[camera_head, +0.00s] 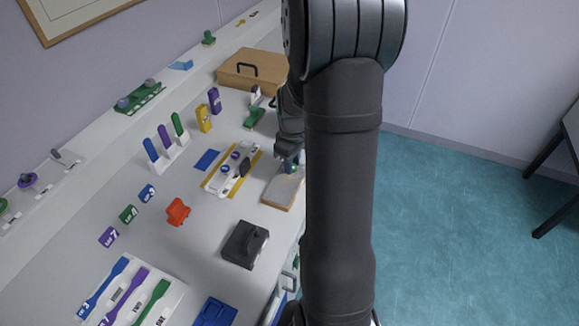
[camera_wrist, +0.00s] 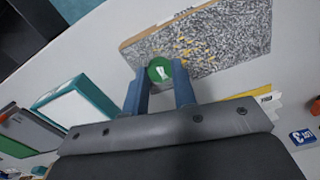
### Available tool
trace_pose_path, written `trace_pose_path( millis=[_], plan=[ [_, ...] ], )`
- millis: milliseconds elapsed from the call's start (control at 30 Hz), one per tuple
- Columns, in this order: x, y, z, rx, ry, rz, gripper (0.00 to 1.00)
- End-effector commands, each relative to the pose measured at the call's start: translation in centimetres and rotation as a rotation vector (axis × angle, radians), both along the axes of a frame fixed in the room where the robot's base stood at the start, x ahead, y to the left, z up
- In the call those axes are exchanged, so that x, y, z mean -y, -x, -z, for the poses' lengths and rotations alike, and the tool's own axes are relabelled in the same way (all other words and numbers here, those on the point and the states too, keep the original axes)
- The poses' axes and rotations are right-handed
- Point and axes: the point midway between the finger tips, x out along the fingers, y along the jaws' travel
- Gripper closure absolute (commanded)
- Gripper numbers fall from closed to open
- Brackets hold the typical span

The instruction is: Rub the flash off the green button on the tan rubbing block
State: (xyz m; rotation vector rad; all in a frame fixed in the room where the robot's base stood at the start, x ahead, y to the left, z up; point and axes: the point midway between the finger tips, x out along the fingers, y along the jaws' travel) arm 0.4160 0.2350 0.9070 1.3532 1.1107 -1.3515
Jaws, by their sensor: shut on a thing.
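The green button (camera_wrist: 160,71) is round with a white mark on its face. It shows in the wrist view between the fingertips of my gripper (camera_wrist: 161,84), which is shut on it. The rubbing block (camera_wrist: 222,38) has a tan edge and a rough, speckled grey top with a few yellow specks. The button overlaps the block's near edge in the wrist view; I cannot tell whether they touch. In the head view the block (camera_head: 283,190) lies near the bench's right edge, with my gripper (camera_head: 290,166) over its far end. The button's flash cannot be made out.
Left of the block is a white fixture (camera_head: 228,176) with yellow strips. A black box (camera_head: 244,244) and an orange-red piece (camera_head: 178,211) stand nearer. A brown case (camera_head: 252,70) stands behind. Bare bench lies between the orange-red piece and the white fixture.

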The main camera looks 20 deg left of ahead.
Motion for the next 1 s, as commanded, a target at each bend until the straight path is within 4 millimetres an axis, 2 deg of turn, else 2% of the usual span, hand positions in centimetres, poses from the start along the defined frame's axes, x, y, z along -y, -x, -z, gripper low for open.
trace_pose_path(
  millis=[100,233,600,833,1000],
  plan=[
    [0.1,-0.7,0.2,0.001,0.0,0.001,0.93],
    [0.1,-0.5,0.2,0.002,0.0,-0.001,0.93],
    [0.1,2.7,0.1,-0.004,0.002,-0.001,0.93],
    [0.1,3.4,0.0,-0.002,0.002,-0.002,0.94],
    [0.0,4.7,-0.1,-0.001,0.001,-0.002,0.94]
  ],
)
